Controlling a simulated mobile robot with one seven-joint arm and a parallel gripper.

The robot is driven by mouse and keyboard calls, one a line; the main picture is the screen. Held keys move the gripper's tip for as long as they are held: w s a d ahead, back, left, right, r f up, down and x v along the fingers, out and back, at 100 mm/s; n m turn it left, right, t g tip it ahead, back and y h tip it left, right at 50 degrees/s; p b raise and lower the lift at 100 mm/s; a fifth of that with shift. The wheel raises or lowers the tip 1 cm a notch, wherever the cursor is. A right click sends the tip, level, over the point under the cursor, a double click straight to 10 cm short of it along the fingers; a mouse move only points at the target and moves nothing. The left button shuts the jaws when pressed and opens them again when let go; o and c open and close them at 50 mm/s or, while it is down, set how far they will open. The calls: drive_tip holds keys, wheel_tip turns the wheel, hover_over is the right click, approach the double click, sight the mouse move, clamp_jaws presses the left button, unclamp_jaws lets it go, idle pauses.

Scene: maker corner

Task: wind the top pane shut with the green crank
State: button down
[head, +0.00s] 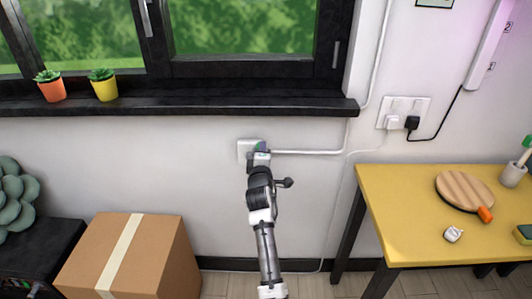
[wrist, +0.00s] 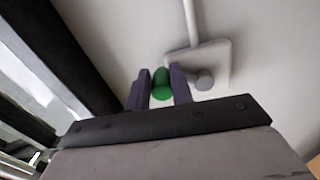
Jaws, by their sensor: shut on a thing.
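The green crank's rounded knob (wrist: 162,91) shows in the wrist view between the two dark fingers of my gripper (wrist: 161,84), which is shut on it. In the head view my gripper (head: 261,148) is at the white wall plate (head: 244,150) below the window sill, and it hides most of the crank. The wrist view shows the plate (wrist: 217,58) with a grey round knob (wrist: 205,80) just right of the fingers. The black-framed window (head: 240,68) shows only its lower part. I cannot tell the top pane's position.
The black sill (head: 200,104) juts out above my gripper, with two potted succulents (head: 52,86) (head: 103,85) at its left. A white conduit (head: 310,152) runs right from the plate. A cardboard box (head: 160,262) stands lower left, and a yellow table (head: 400,218) stands right.

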drive_tip(key=shift+s+a+f+n+p, duration=0.1)
drive_tip(key=shift+a+f+n+p, duration=0.1)
drive_tip(key=shift+a+n, duration=0.35)
drive_tip(key=shift+a+f+n+p, duration=0.1)
drive_tip(key=shift+a+n+p, duration=0.1)
drive_tip(key=shift+a+n, duration=0.35)
drive_tip(key=shift+d, duration=0.1)
drive_tip(key=c, duration=1.2)
unclamp_jaws()
drive_tip(key=shift+d+r, duration=0.1)
drive_tip(key=shift+r, duration=0.1)
drive_tip(key=shift+d+r, duration=0.1)
drive_tip(key=shift+d, duration=0.05)
drive_tip(key=s+b, duration=0.3)
drive_tip(key=s, duration=1)
drive_tip(key=shift+s, duration=0.4)
